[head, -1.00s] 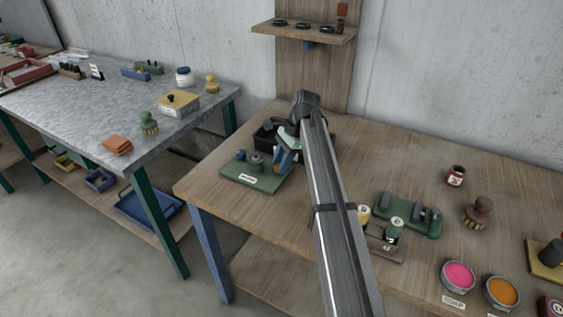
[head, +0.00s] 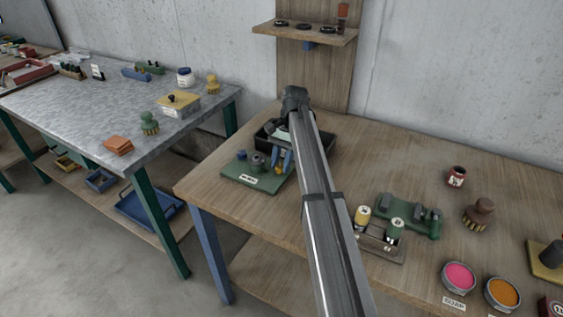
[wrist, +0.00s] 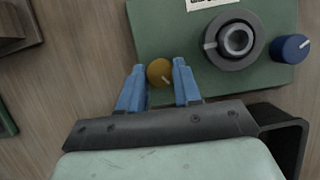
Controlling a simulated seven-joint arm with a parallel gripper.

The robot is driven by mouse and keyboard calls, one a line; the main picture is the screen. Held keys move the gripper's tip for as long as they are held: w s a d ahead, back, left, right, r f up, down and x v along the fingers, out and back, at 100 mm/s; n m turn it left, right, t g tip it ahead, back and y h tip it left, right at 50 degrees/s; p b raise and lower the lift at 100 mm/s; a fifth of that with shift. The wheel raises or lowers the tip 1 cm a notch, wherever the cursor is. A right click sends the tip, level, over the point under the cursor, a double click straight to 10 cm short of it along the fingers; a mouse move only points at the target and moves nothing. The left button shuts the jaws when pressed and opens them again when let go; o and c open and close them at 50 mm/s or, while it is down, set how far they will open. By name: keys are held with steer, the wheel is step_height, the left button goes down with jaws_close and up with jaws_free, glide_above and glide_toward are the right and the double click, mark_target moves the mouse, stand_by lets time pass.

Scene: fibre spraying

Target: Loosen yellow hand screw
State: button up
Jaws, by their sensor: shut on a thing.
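The yellow hand screw (wrist: 160,72) is a small round knob with a white pointer line, at the edge of a green plate (wrist: 160,30). My gripper (wrist: 159,68) has its two blue fingers shut on the screw, one on each side. In the head view, my gripper (head: 282,160) reaches down at the right end of the green plate (head: 232,173), and a bit of the yellow screw (head: 278,170) shows by the fingers. The plate also carries a grey round dial (wrist: 235,40) and a blue knob (wrist: 290,48).
A black tray (head: 325,150) stands just behind my gripper. A green fixture (head: 410,212) and a holder with yellow and green capped pieces (head: 363,215) are to the right. Pink (head: 459,276) and orange (head: 502,293) tubs stand at the front right.

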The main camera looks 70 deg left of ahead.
stand_by(0.5)
steer(key=o, duration=1)
steer(key=shift+o, duration=0.2)
steer(key=shift+d+m+g+y, duration=0.15)
steer(key=shift+m+g+y, duration=0.2)
steer(key=shift+m, duration=0.85)
steer(key=m+y, duration=0.1)
steer(key=m, duration=0.1)
steer(key=m+y, duration=0.1)
steer(key=m, duration=0.1)
steer(key=shift+w+d+m, duration=0.1)
steer(key=shift+d+m, duration=0.05)
steer(key=shift+m, duration=0.15)
steer(key=v, duration=1.4)
steer(key=w+d+f+m+t+y, duration=0.1)
steer(key=w+y, duration=0.1)
steer(key=w, duration=1)
steer(key=w+d+f+m+t+y, duration=0.1)
steer(key=w+d+f+y, duration=0.1)
steer(key=w, duration=1)
steer(key=shift+d+m, duration=0.2)
steer(key=shift+m, duration=0.2)
